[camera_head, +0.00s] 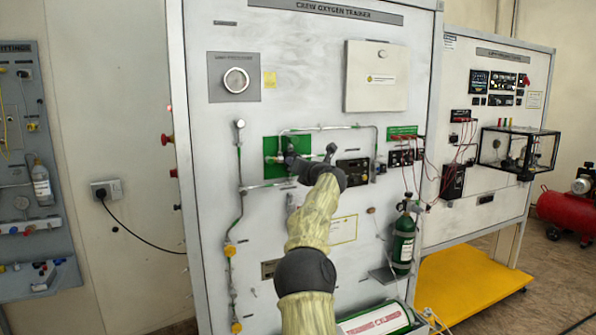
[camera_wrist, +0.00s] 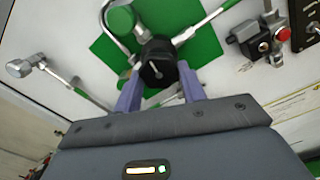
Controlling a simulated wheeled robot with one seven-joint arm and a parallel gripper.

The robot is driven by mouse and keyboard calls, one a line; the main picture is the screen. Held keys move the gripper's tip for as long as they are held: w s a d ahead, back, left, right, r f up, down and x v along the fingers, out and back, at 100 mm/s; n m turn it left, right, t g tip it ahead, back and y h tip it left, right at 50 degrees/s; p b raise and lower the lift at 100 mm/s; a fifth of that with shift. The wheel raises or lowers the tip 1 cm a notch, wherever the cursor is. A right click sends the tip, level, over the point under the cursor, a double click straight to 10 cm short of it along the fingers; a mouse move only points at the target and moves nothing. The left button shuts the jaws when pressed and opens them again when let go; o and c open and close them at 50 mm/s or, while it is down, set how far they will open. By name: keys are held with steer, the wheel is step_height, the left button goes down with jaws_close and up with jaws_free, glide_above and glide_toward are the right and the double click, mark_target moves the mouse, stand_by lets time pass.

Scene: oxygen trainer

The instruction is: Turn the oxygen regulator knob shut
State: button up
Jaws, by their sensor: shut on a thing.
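The oxygen regulator knob (camera_wrist: 157,66) is a black round knob with a light pointer line on its face. It stands out in front of a green plate on the white trainer panel. In the wrist view my gripper (camera_wrist: 160,88) has its two purple fingers on either side of the knob, shut on it. In the head view my gripper (camera_head: 296,165) reaches the green plate (camera_head: 272,152), and my wrist hides most of the knob there.
Metal pipes (camera_head: 330,128) run around the plate. A black switch box with a red button (camera_wrist: 283,34) is to the right in the wrist view. A green cylinder (camera_head: 403,240) stands at lower right of the panel. A white box (camera_head: 376,76) is mounted above.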

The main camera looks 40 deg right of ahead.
steer(key=shift+f+n+b, duration=0.25)
steer(key=shift+n+b, duration=0.1)
steer(key=shift+n, duration=0.55)
steer(key=o, duration=0.8)
steer(key=shift+o, duration=0.8)
steer(key=shift+r, duration=0.15)
steer(key=shift+s, duration=0.15)
steer(key=b+v, duration=0.7)
steer(key=v, duration=1)
steer(key=shift+d, duration=0.1)
